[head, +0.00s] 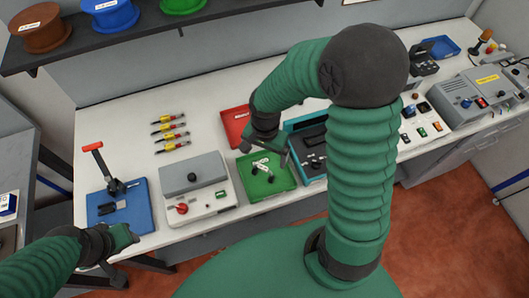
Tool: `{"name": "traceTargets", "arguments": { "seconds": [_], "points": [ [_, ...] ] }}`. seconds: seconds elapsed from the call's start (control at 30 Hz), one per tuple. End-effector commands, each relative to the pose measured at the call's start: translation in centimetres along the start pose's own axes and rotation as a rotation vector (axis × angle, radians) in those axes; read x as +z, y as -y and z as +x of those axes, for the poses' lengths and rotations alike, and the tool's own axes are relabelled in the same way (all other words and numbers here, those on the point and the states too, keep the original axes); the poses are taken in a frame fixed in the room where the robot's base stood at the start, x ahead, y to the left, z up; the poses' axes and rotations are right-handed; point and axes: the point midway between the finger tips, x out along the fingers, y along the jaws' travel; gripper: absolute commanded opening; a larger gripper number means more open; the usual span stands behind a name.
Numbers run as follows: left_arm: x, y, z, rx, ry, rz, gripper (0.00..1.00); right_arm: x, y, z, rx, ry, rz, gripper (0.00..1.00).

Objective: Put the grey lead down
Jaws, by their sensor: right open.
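A pale grey piece, which looks like the grey lead (261,169), is in the green tray (279,186) near the middle of the bench. My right gripper (268,153) is open just above the tray, pointing down at it, and partly covers the tray's back edge. I cannot tell whether a finger touches the grey piece. My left gripper (124,256) is low at the left, in front of the bench's front edge and apart from the tray. Whether its jaws are open or shut is unclear.
A grey box with a red knob (195,188) stands left of the tray, and a blue base with a red-handled lever (118,205) beyond it. A red tray (233,124) lies behind, a teal-framed dark unit (312,160) at right. Several yellow-and-red pieces (171,131) lie back left.

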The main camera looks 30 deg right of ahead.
Motion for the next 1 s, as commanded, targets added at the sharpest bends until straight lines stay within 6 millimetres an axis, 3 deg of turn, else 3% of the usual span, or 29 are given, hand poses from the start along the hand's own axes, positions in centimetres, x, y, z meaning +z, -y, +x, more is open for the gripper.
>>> {"name": "traceTargets", "arguments": {
  "seconds": [0.17, 0.4, 0.5, 0.77, 0.9, 1.0],
  "points": [
    [0.0, 0.0, 0.0, 0.0, 0.0, 0.001, 0.36, 1.0, 0.1, -1.8, -0.016, -0.024, -0.137, 0.96],
    [0.0, 0.0, 0.0, 0.0, 0.0, 0.0, 0.36, 5.2, -0.8, -4.6, -0.101, -0.167, -0.833, 0.96],
    [0.0, 0.0, 0.0, 0.0, 0.0, 0.0, 0.36, 5.8, -1.1, -5.0, -0.116, -0.202, -0.979, 0.96],
    [0.0, 0.0, 0.1, 0.0, 0.0, 0.0, 0.36, 5.6, -1.2, -4.8, -0.118, -0.206, -1.01, 0.96],
    [0.7, 0.0, 3.2, 0.0, -0.001, 0.0, 0.36, 5.6, -1.2, -1.6, -0.117, -0.206, -1.009, 0.96],
    [0.8, 0.0, 3.5, 0.0, 0.0, 0.0, 0.36, 5.6, -1.2, -1.4, -0.117, -0.206, -1.009, 0.96]
  ]
}}
